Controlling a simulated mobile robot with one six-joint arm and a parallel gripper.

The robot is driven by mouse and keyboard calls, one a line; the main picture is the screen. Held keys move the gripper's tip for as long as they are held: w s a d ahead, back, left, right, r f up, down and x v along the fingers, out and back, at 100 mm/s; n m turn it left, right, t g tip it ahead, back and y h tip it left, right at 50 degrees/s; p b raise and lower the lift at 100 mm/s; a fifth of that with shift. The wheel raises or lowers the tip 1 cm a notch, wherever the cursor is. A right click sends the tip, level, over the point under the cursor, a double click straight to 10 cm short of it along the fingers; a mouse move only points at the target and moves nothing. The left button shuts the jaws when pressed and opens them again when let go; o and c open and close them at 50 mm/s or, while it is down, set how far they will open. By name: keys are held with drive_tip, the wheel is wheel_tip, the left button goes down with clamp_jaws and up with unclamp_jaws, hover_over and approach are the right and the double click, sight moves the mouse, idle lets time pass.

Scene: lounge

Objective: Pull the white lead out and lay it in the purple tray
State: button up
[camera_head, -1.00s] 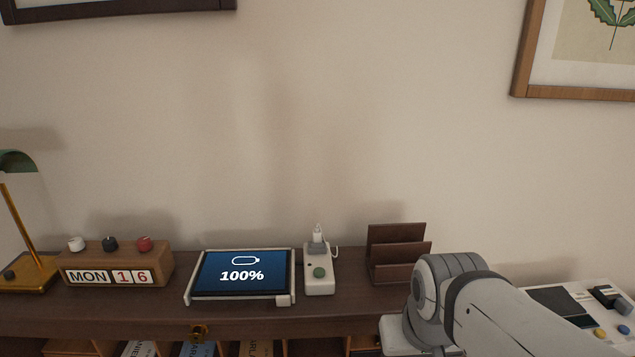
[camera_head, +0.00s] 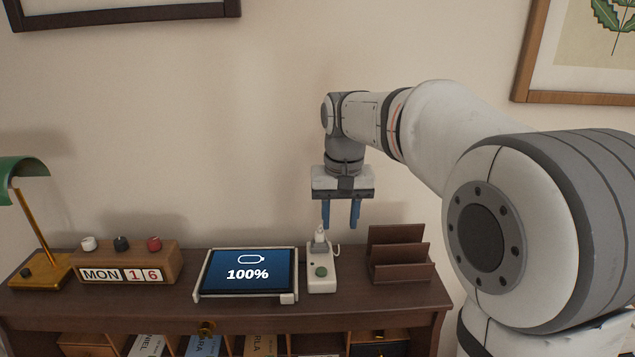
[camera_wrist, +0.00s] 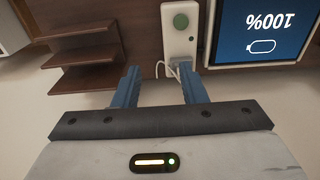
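The white lead's plug (camera_head: 320,236) stands upright in the back end of a white power box (camera_head: 321,283) with a green button. Its thin cord (camera_head: 337,250) curves off to the right side of the box. The wrist view shows the white lead (camera_wrist: 174,69) at the near end of the power box (camera_wrist: 180,30), between the fingers' lines. My gripper (camera_head: 340,226) points down with its blue fingers apart and empty. Its tips are just above and slightly right of the plug. The gripper also shows open in the wrist view (camera_wrist: 160,82). No purple tray is visible.
A tablet (camera_head: 248,272) showing 100% lies left of the power box. A brown letter rack (camera_head: 400,260) stands close on the right. A calendar block (camera_head: 128,262) and a lamp (camera_head: 40,225) stand farther left. The wall is close behind.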

hover_over(320, 229)
drive_tip(key=shift+w+r+g+p, duration=0.15)
drive_tip(key=shift+r+g+p, duration=0.15)
drive_tip(key=shift+r+p, duration=0.1)
wheel_tip(320, 229, down, 9)
drive_tip(key=b, duration=0.7)
drive_tip(key=shift+r, duration=0.1)
drive_tip(key=c, duration=0.8)
drive_tip(key=o, duration=0.8)
drive_tip(key=shift+o, duration=0.2)
